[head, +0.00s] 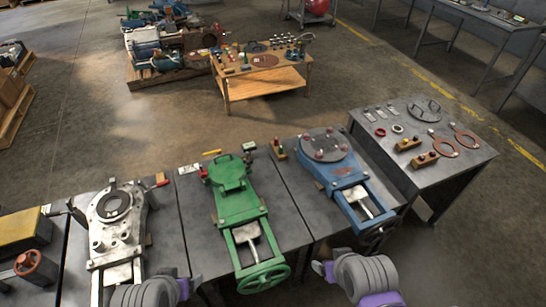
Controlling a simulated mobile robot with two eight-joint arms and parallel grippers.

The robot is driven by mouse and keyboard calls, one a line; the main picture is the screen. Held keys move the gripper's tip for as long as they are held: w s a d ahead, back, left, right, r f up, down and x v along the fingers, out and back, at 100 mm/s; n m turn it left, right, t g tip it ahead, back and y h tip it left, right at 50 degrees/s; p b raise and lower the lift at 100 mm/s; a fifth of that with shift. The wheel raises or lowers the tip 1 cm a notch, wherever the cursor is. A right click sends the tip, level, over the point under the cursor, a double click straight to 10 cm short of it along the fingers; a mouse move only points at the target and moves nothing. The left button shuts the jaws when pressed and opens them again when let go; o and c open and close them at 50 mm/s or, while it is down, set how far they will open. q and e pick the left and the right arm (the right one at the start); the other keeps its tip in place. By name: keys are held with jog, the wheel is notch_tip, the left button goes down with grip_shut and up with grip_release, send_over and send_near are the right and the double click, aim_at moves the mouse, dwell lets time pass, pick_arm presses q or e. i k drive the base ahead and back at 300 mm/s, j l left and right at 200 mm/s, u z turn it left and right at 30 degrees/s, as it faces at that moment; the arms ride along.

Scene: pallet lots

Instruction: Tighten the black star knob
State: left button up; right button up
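I cannot pick out a black star knob with certainty at this size. Three valve-like machines lie on the grey benches in front of me: a silver one (118,232), a green one (236,204) with a green handwheel (264,276), and a blue one (343,178) with a dark handwheel (377,236). My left gripper (196,283) is at the bottom edge, between the silver and green machines. My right gripper (318,268) is low, between the green handwheel and the blue machine's dark wheel. Both look small and partly hidden by my arms, so finger opening is unclear.
A yellow block (24,230) and a red handwheel (36,266) are at the left. A grey table (470,165) with rings and wooden blocks stands at right.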

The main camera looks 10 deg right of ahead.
aim_at(250, 162)
jog(key=j+z, duration=0.15)
jog(key=z, duration=0.25)
jog(key=j+z, duration=0.15)
jog(key=z, duration=0.25)
jog(key=j+z, duration=0.15)
jog(key=z, duration=0.25)
jog(key=k+j+z, duration=0.1)
jog(key=z, duration=0.3)
